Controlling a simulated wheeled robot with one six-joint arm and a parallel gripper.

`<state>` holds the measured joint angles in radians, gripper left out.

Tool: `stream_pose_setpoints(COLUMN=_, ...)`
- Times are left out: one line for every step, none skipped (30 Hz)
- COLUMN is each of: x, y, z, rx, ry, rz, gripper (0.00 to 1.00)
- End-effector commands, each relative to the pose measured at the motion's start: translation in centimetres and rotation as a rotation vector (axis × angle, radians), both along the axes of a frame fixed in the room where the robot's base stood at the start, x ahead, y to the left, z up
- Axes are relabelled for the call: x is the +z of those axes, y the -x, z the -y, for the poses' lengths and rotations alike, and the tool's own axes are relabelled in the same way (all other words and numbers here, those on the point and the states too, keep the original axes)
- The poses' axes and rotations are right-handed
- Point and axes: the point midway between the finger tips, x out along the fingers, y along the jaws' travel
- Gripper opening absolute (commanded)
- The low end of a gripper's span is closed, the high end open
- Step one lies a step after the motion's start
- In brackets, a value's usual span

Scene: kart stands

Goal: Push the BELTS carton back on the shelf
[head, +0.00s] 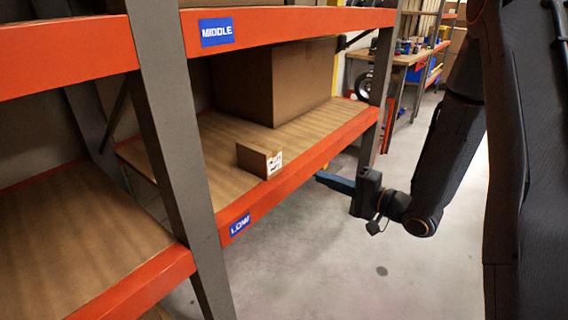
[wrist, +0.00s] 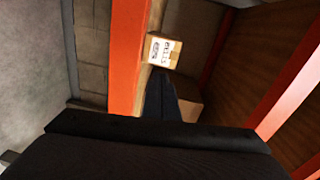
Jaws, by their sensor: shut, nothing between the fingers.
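A small brown carton (head: 252,160) stands upright on the LOW shelf (head: 215,150), close to the shelf's front orange beam. A white label with dark print is on its face; the print is too small to read surely. The carton also shows in the wrist view (wrist: 174,57), just beyond my fingertips. My gripper (head: 322,178) is shut and empty. It is outside the shelf's front edge, to the right of the carton in the head view, and apart from it. In the wrist view the shut fingers (wrist: 159,80) point toward the carton's labelled side.
A large brown box (head: 275,82) stands behind the carton on the same shelf. The MIDDLE shelf's orange beam (head: 290,25) runs above. A grey upright (head: 170,130) is left of the carton, another (head: 375,95) to the right. The floor (head: 330,270) in front is clear.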

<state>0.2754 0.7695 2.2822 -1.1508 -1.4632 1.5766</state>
Motion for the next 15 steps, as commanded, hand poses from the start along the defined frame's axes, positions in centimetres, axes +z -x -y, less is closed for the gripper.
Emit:
stream_pose_setpoints(x=0.1, y=0.3, z=-0.1, rx=0.015, ry=-0.043, rz=-0.007, gripper=0.00)
stream_pose_setpoints(x=0.3, y=0.5, z=-0.2, rx=0.022, ry=-0.064, rz=-0.011, gripper=0.00)
stream_pose_setpoints(x=0.4, y=0.6, z=-0.3, rx=0.030, ry=-0.084, rz=-0.013, gripper=0.00)
stream_pose_setpoints(x=0.5, y=0.6, z=-0.4, rx=0.035, ry=-0.094, rz=-0.014, gripper=0.00)
stream_pose_setpoints(x=0.6, y=0.6, z=-0.5, rx=0.039, ry=-0.101, rz=-0.015, gripper=0.00)
stream_pose_setpoints(x=0.7, y=0.5, z=-0.8, rx=0.041, ry=-0.107, rz=-0.016, gripper=0.00)
stream_pose_setpoints(x=0.7, y=0.3, z=-1.1, rx=0.042, ry=-0.108, rz=-0.015, gripper=0.00)
stream_pose_setpoints(x=0.7, y=0.2, z=-1.3, rx=0.043, ry=-0.108, rz=-0.015, gripper=0.00)
stream_pose_setpoints(x=0.7, y=-0.1, z=-1.8, rx=0.043, ry=-0.106, rz=-0.015, gripper=0.00)
stream_pose_setpoints(x=0.7, y=-0.4, z=-2.2, rx=0.044, ry=-0.106, rz=-0.016, gripper=0.00)
stream_pose_setpoints(x=0.7, y=-0.7, z=-2.6, rx=0.044, ry=-0.105, rz=-0.015, gripper=0.00)
stream_pose_setpoints(x=0.7, y=-1.2, z=-3.2, rx=0.044, ry=-0.104, rz=-0.014, gripper=0.00)
stream_pose_setpoints(x=0.7, y=-1.6, z=-3.7, rx=0.044, ry=-0.104, rz=-0.016, gripper=0.00)
stream_pose_setpoints(x=0.7, y=-1.9, z=-4.1, rx=0.044, ry=-0.104, rz=-0.016, gripper=0.00)
stream_pose_setpoints(x=0.7, y=-2.4, z=-4.8, rx=0.044, ry=-0.105, rz=-0.015, gripper=0.00)
